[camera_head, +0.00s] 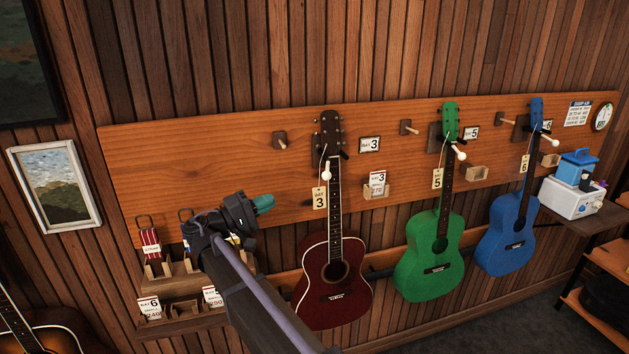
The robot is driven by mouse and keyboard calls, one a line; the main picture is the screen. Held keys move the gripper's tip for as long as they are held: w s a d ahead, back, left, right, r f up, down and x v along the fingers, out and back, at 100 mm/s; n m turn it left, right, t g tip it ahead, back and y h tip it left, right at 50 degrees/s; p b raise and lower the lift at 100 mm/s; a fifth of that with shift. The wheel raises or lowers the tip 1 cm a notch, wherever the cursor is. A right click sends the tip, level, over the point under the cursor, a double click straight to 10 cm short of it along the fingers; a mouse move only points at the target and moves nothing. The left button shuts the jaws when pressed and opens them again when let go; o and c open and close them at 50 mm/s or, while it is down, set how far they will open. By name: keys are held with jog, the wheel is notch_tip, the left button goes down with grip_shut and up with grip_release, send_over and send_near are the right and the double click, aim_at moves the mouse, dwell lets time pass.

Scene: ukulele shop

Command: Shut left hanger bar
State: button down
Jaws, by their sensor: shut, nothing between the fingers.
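The left hanger (317,155) holds a dark red ukulele (329,265) by its headstock on the wooden wall board. Its hanger bar (326,170) ends in a white knob and shows in front of the ukulele's neck; I cannot tell how far it is closed. My gripper (263,204) has teal fingertips. It is shut and empty, left of the red ukulele's neck and a little below the white knob, apart from both.
A tag marked 3 (320,198) hangs beside the red neck. A green ukulele (430,260) and a blue ukulele (506,240) hang to the right, with white-knobbed bars. Wooden pegs and small holders project from the board (210,150). A small shelf (180,318) stands at lower left.

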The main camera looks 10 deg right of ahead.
jog(key=p, duration=0.3)
send_near(327, 169)
jog(key=d, duration=0.5)
jog(key=shift+s+d+r, duration=0.1)
jog(key=shift+s+r, duration=0.2)
jog(key=shift+s, duration=0.1)
jog(key=shift+s+t, duration=0.2)
jog(key=shift+t, duration=0.1)
